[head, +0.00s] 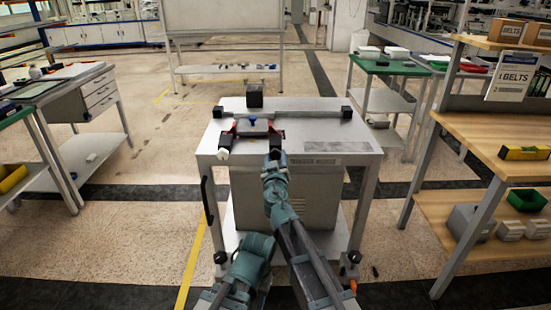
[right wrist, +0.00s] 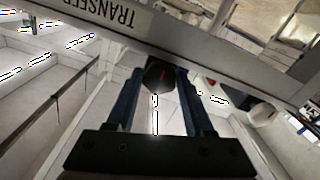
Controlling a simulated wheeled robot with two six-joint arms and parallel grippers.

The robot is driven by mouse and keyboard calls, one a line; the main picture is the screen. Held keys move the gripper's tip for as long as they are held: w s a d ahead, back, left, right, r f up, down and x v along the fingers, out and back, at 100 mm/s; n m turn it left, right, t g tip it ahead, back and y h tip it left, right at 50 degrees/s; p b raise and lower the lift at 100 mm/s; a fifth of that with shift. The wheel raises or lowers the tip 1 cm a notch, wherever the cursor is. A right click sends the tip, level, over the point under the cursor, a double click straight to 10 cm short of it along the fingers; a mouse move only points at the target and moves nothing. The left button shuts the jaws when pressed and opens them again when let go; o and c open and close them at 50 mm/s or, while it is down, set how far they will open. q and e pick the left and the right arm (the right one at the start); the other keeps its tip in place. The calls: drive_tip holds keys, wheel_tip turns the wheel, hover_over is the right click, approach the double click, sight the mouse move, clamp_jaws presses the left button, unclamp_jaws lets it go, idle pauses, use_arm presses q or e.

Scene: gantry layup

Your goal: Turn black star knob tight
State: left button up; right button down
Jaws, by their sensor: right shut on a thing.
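The black star knob (right wrist: 160,78), with a small red mark on its face, sits between the blue fingers of my right gripper (right wrist: 160,92) in the right wrist view. The fingers are closed on its sides. In the head view my right gripper (head: 274,158) is at the front edge of the white cart table (head: 315,127), and it hides the knob there. My left gripper is not in view.
Wooden shelves (head: 490,150) stand at the right, and a drawer bench (head: 90,98) at the left.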

drive_tip(key=shift+s, duration=0.15)
idle(0.3)
drive_tip(key=shift+c, duration=1.4)
unclamp_jaws()
